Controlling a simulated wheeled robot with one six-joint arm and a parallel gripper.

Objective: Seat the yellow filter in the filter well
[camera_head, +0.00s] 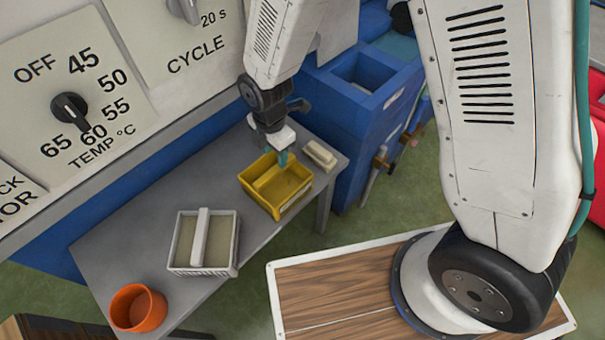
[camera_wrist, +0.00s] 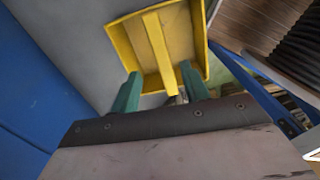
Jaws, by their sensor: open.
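The yellow filter (camera_head: 270,196) is a shallow open tray with a bar handle across its middle, resting on the grey table. It also shows in the wrist view (camera_wrist: 159,48), at the top middle. My gripper (camera_head: 284,158) is over the filter's far part, with its teal fingers pointing down. In the wrist view my gripper (camera_wrist: 161,72) is open, one finger on each side of the handle's near end. I cannot tell whether the fingers are level with the handle or above it. A blue box with a rectangular opening (camera_head: 363,72), possibly the filter well, stands behind the table.
On the grey table (camera_head: 125,240) are a white-framed filter (camera_head: 178,262) with a similar handle, an orange cup (camera_head: 137,308) and a small pale block (camera_head: 319,155) close to the yellow filter. A wall panel with a dial (camera_head: 70,107) rises along the back.

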